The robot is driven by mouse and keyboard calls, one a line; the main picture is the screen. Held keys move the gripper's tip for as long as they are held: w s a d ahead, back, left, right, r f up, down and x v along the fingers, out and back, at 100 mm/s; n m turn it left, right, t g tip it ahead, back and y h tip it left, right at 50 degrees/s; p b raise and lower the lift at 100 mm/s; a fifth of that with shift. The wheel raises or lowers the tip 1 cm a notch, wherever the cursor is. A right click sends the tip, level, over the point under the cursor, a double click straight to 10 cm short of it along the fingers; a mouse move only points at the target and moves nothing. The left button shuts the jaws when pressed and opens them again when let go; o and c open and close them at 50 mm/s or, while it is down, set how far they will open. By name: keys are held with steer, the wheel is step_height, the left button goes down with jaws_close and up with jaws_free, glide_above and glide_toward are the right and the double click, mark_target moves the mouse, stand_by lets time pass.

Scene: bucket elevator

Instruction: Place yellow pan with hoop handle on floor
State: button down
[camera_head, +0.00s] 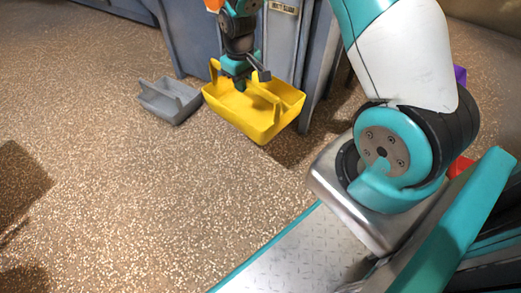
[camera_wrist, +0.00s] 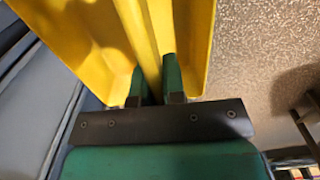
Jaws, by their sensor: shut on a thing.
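The yellow pan with hoop handle (camera_head: 258,118) hangs from my gripper (camera_head: 236,82) in the head view, beside the blue-grey machine. A shadow on the floor lies below and to the right of it, and it looks held above the floor. In the wrist view the yellow pan (camera_wrist: 195,50) fills the top, and the two green fingers of my gripper (camera_wrist: 155,85) are shut on a thin yellow upright part of it. The wrist and the pan's wall hide part of its inside.
A grey pan (camera_head: 170,100) sits on the speckled floor just left of the yellow pan. The blue-grey machine (camera_head: 192,40) stands behind. The floor at centre left is clear. A dark object (camera_head: 20,182) is at the left edge.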

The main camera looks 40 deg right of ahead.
mark_target(252, 101)
steer(key=w+d+f+b, duration=0.1)
steer(key=d+f, duration=0.1)
steer(key=f, duration=0.1)
steer(key=w+d+f+n+b, duration=0.1)
steer(key=d+f+b, duration=0.1)
steer(key=f, duration=0.2)
steer(key=w+d+f+n+b, duration=0.1)
steer(key=w+d+f, duration=0.1)
steer(key=f, duration=0.1)
steer(key=shift+f, duration=0.35)
step_height(252, 101, down, 19)
steer(key=b, duration=1.1)
steer(key=shift+f, duration=0.35)
steer(key=c, duration=1.2)
jaws_free()
